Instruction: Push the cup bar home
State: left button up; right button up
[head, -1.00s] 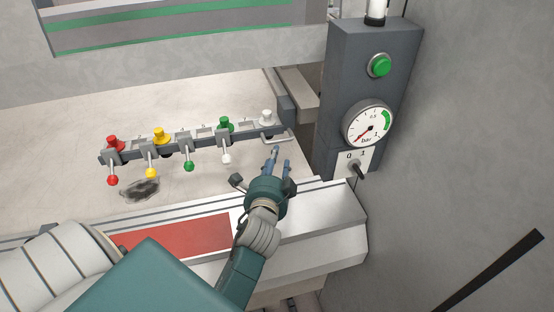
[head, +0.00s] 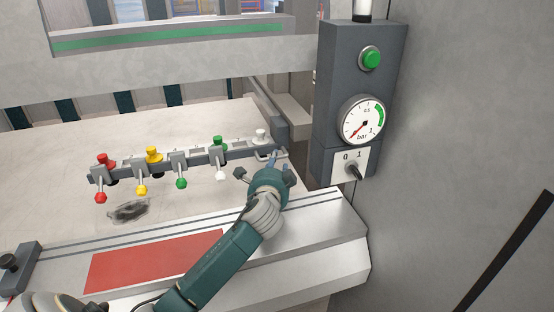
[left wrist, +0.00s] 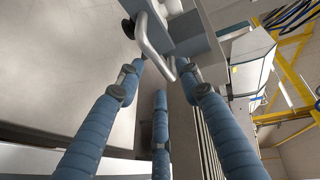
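The cup bar (head: 200,157) is a dark grey bar lying on the pale sheet, with red, yellow, green and white cups along it and small ball levers in front. Its right end lies near the grey side rail. My left gripper (head: 275,160) is at that right end, pointing away from me, and partly covers the bar's handle. In the left wrist view, the bent metal handle (left wrist: 152,45) reaches down between the tips of my spread blue fingers (left wrist: 160,70). The fingers look open; contact with the handle is not clear.
A grey control box (head: 325,100) stands right of my left gripper, with a green button (head: 370,58), a pressure gauge (head: 365,121) and a 0/1 switch (head: 353,171). A red strip (head: 155,261) lies on the front ledge.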

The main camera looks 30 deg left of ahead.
pick_arm(q)
jog(key=shift+x, duration=2.15)
grip_shut()
jog(key=shift+a, duration=0.1)
